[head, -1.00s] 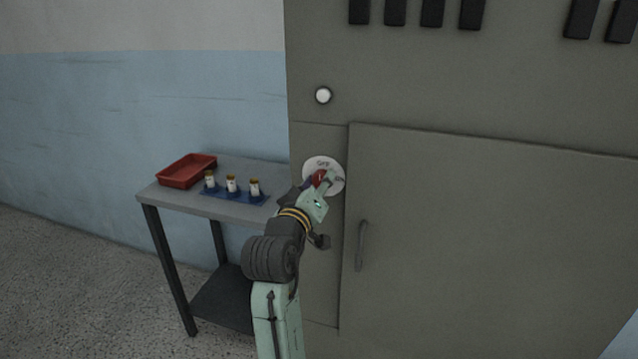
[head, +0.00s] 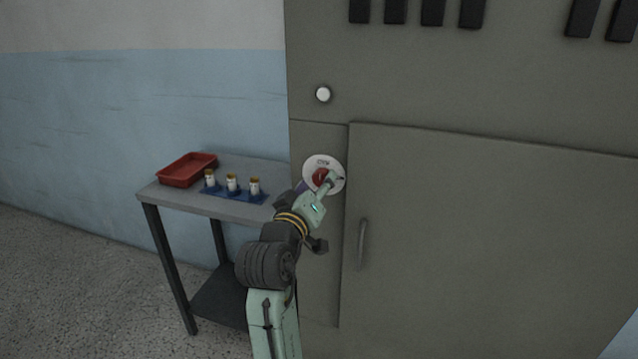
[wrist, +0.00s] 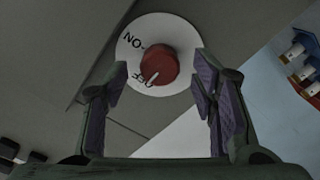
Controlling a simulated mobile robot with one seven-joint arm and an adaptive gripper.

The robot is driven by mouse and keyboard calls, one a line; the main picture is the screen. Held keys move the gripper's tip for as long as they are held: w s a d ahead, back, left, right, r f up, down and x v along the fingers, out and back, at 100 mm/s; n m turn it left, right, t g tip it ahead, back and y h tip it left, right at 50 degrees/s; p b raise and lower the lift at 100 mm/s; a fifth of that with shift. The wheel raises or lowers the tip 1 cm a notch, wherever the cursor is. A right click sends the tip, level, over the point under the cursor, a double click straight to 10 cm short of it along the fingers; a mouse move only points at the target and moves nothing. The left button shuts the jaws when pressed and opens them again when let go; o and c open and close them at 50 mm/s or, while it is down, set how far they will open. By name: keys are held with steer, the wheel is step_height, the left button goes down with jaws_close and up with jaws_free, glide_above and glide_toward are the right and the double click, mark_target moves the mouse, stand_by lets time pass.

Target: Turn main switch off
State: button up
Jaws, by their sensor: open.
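The main switch is a red knob (wrist: 158,65) on a round white dial (wrist: 128,48) marked ON and OFF. A pale pointer line on the knob points towards the OFF mark. In the head view, the knob (head: 320,178) and dial (head: 311,163) are on the grey cabinet's front, partly hidden by my gripper (head: 331,181). In the wrist view my gripper (wrist: 160,85) is open. Its two purple-padded fingers are apart, one to each side of the knob, with visible gaps. The knob appears just beyond the fingertips, and nothing is held.
The cabinet door (head: 480,230) has a handle (head: 362,245) to the right of the switch. A white button (head: 323,95) is above it. To the left, a grey table (head: 180,205) bears a red tray (head: 187,170) and several small bottles in a blue holder (head: 225,192).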

steer(key=v, duration=1)
steer(key=shift+s, duration=0.2)
steer(key=shift+r, duration=0.1)
